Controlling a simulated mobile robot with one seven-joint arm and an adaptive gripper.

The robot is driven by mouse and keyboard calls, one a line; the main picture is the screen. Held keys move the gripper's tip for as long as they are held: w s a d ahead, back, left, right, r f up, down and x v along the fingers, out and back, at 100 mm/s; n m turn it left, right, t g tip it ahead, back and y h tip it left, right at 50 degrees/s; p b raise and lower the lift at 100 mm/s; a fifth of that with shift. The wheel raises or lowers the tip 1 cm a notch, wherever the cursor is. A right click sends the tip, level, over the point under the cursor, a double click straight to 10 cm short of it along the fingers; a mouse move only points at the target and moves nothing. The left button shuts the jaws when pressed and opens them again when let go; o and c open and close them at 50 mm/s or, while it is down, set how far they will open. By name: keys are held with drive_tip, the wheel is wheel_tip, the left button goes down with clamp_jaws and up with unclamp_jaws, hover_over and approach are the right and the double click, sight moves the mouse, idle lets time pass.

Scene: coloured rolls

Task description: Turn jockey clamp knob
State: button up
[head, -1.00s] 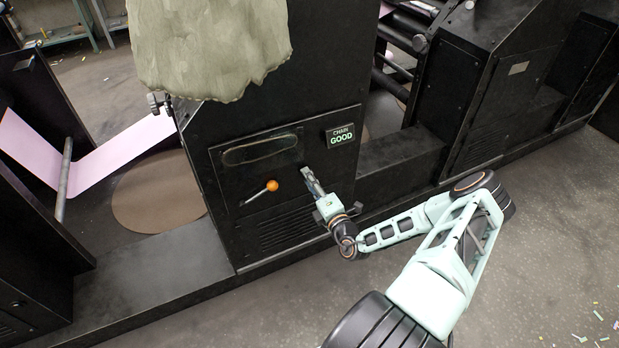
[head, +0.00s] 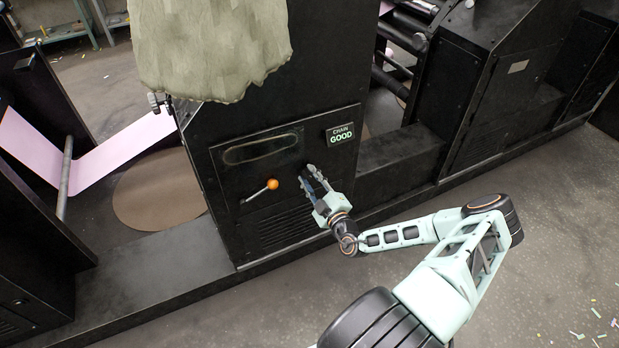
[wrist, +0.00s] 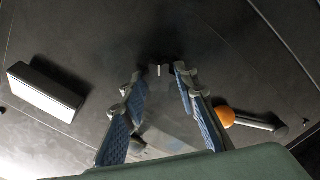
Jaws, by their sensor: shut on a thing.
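My gripper (head: 314,180) reaches the black front panel (head: 225,190), below the sign and right of the orange-tipped lever. In the wrist view its two blue-padded fingers (wrist: 162,90) stand on either side of a dark grey knob (wrist: 161,84), shut on it. A small white mark shows at the knob's far edge. The fingers and their shadow hide much of the knob, and in the head view the gripper covers it.
A lever with an orange ball (head: 272,184) sits close left of my gripper; the ball also shows in the wrist view (wrist: 226,116). A sign reading "CHAIN GOOD" (head: 340,134) is above right. A grey-green cloth-like mass (head: 210,45) hangs above. Open floor (head: 560,230) lies at right.

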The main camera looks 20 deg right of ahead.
drive_tip(key=shift+m, duration=0.6)
drive_tip(key=o, duration=1.2)
drive_tip(key=shift+c, duration=0.2)
drive_tip(key=shift+s, duration=0.1)
drive_tip(key=s, duration=1.2)
drive_tip(key=shift+d, duration=0.25)
drive_tip(key=shift+w, duration=0.1)
